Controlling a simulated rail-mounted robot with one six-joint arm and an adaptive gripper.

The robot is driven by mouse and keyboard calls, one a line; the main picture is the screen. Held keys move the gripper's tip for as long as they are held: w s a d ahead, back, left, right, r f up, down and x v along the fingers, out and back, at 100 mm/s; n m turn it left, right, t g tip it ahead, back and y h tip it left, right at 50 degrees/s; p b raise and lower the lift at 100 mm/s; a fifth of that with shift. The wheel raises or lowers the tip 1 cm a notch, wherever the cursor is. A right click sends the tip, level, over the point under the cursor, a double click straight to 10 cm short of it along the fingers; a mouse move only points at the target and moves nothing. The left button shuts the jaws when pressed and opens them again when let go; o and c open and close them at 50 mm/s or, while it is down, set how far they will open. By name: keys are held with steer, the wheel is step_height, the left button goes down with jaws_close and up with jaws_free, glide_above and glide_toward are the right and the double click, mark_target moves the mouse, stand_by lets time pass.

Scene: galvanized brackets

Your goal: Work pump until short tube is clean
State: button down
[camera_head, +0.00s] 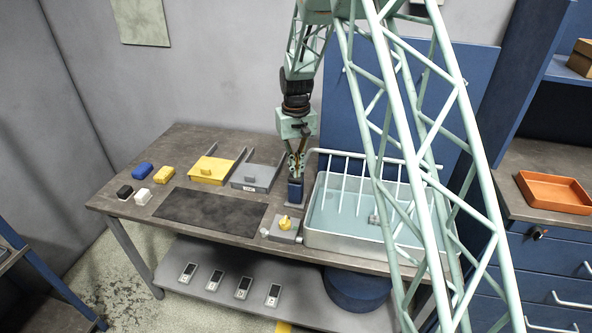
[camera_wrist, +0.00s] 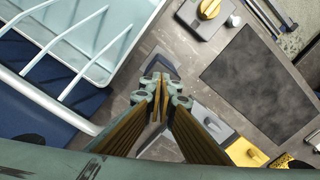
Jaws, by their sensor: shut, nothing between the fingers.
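My gripper (camera_head: 297,166) points down, shut and empty, right above a dark blue upright block (camera_head: 295,190) on a grey base, perhaps the pump. I cannot tell whether the fingertips touch it. In the wrist view my closed fingers (camera_wrist: 163,92) largely hide the block, with a grey-blue part (camera_wrist: 160,64) showing beyond them. Several pale tubes (camera_head: 343,185) slope from a rail into a basin (camera_head: 310,238) of bluish water. They also show in the wrist view (camera_wrist: 75,25). Which tube is the short one, and how clean it is, I cannot tell.
A grey box with a yellow knob (camera_head: 284,226) stands in front of the block. My lattice arm crosses the basin view.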

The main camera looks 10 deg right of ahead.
steer(key=shift+r+p, duration=0.95)
steer(key=shift+r, duration=1.3)
steer(key=shift+f, duration=0.15)
steer(key=shift+f+b, duration=1.2)
steer(key=shift+f, duration=1)
steer(key=shift+r, duration=0.1)
steer(key=shift+r+p, duration=1)
steer(key=shift+r, duration=1.25)
steer(key=shift+f, duration=0.35)
